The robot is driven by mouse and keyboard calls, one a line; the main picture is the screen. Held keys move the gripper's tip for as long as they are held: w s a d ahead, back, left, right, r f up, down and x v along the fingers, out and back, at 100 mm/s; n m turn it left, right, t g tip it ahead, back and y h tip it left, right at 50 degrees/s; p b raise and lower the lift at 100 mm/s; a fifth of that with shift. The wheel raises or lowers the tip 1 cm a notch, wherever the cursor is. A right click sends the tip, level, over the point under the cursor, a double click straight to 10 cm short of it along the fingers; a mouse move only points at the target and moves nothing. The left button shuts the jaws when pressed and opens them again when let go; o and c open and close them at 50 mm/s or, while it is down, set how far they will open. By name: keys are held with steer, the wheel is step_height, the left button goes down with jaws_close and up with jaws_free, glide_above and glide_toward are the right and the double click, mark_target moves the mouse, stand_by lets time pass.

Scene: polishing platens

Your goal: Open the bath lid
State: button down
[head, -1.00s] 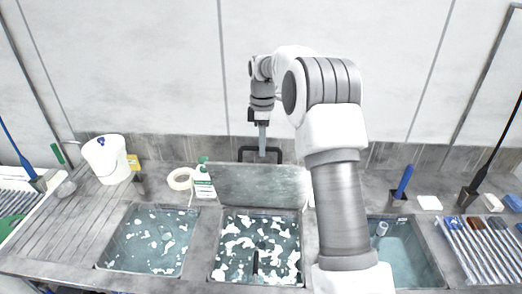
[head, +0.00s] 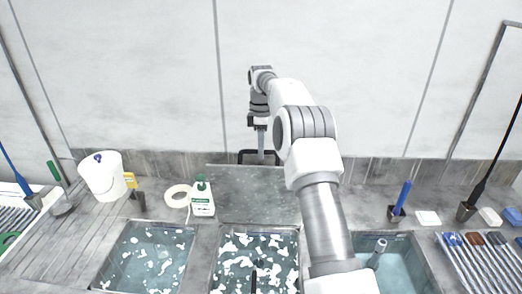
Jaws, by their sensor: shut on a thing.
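The bath lid (head: 245,195) is a flat grey panel standing raised behind the middle bath (head: 230,270). A dark bar handle (head: 243,158) rises from its top edge. My gripper (head: 260,145) is at the handle and shut on it, with the fingers pointing down. The middle bath is uncovered and shows water with white foam patches. My forearm hides the right end of the lid and the right rim of this bath.
A foamy bath (head: 150,258) lies to the left and a clearer bath (head: 400,262) to the right. A white bottle (head: 202,199), a tape roll (head: 177,196) and a white bucket (head: 103,177) stand left of the lid. A grey wall is close behind.

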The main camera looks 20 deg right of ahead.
steer(key=shift+f, duration=0.3)
steer(key=c, duration=0.8)
jaws_free()
steer(key=shift+w, duration=0.1)
steer(key=shift+r, duration=0.15)
steer(key=shift+r, duration=0.1)
steer(key=r, duration=0.6)
steer(key=shift+w+d, duration=0.1)
steer(key=shift+w, duration=0.15)
steer(key=shift+r, duration=0.6)
